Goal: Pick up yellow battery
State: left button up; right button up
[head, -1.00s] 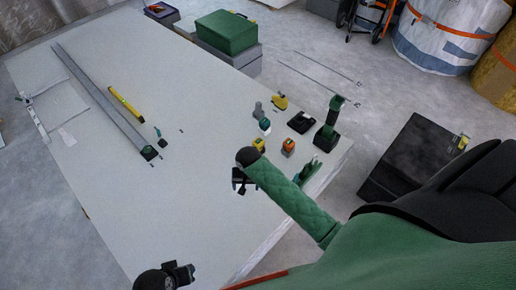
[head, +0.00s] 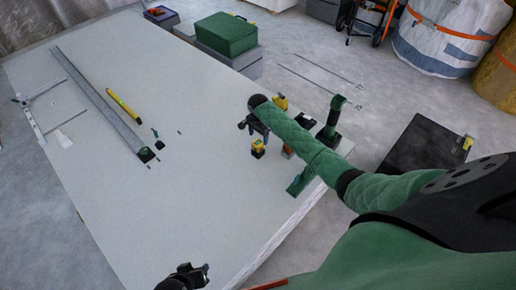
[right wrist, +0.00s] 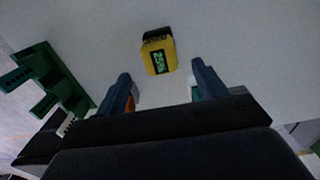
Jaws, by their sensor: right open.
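The yellow battery (head: 258,149) stands on the white table near its right side, with a dark top. In the right wrist view the battery (right wrist: 159,55) shows a green display with digits, just beyond the fingertips and roughly between their lines. My right gripper (head: 253,129) is open and empty, right behind the battery in the head view. Its two fingers also show in the right wrist view (right wrist: 165,88), with a clear gap between them. My left gripper (head: 187,276) is at the bottom edge, far from the battery; its jaws are too unclear to read.
A green stepped thing (right wrist: 48,82) is left of the fingers in the right wrist view. A green tool (head: 331,118) and an orange item (head: 287,152) stand near the table's right edge, partly behind my arm. A yellow level (head: 123,104) lies further left. The table's middle is clear.

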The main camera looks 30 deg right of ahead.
aim_at(258, 142)
jog(key=shift+a+f, duration=0.1)
jog(key=shift+f, duration=3.35)
jog(key=c, duration=1.2)
